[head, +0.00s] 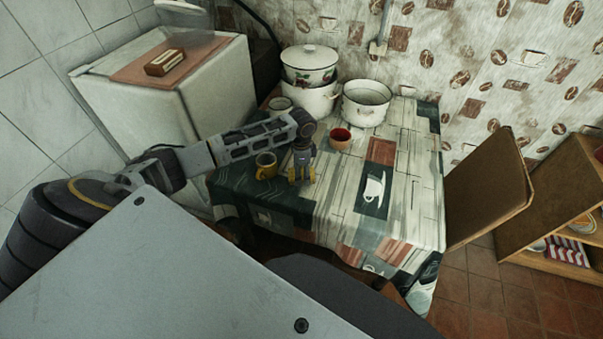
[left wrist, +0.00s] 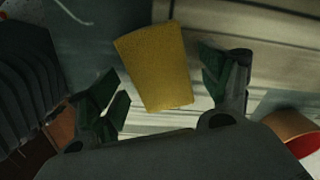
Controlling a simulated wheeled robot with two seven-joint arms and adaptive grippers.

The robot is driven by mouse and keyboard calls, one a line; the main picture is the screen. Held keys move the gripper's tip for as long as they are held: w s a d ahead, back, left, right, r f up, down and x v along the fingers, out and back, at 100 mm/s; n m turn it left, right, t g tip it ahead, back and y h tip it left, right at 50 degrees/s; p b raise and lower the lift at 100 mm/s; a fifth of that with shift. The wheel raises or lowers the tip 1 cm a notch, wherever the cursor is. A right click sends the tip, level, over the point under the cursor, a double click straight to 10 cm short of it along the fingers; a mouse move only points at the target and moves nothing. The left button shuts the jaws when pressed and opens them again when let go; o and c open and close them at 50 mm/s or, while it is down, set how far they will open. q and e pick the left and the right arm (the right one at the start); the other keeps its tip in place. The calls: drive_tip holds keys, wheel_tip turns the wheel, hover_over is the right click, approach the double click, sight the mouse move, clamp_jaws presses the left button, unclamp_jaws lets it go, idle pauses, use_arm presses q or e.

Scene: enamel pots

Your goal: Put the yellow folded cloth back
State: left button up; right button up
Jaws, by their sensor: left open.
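The yellow folded cloth (left wrist: 155,65) lies flat on the patterned tablecloth in the left wrist view, just beyond and between my fingertips. In the head view only small yellow bits of it (head: 312,177) show around my gripper, which hides the rest. My left gripper (head: 302,178) points down over the cloth with its fingers apart. In the left wrist view the open fingers (left wrist: 165,88) stand either side of the cloth's near end, with nothing clamped. I cannot tell the exact height of the fingertips above the table. My right gripper is not in view.
A yellow mug (head: 265,166) stands left of my gripper and a red cup (head: 341,138) behind it to the right. Enamel pots (head: 310,68) (head: 366,104) stand at the back. The table's (head: 345,215) front right is clear. A chair (head: 487,190) stands at the right.

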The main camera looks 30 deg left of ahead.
sight(302, 173)
use_arm(q)
wheel_tip(302, 173, up, 11)
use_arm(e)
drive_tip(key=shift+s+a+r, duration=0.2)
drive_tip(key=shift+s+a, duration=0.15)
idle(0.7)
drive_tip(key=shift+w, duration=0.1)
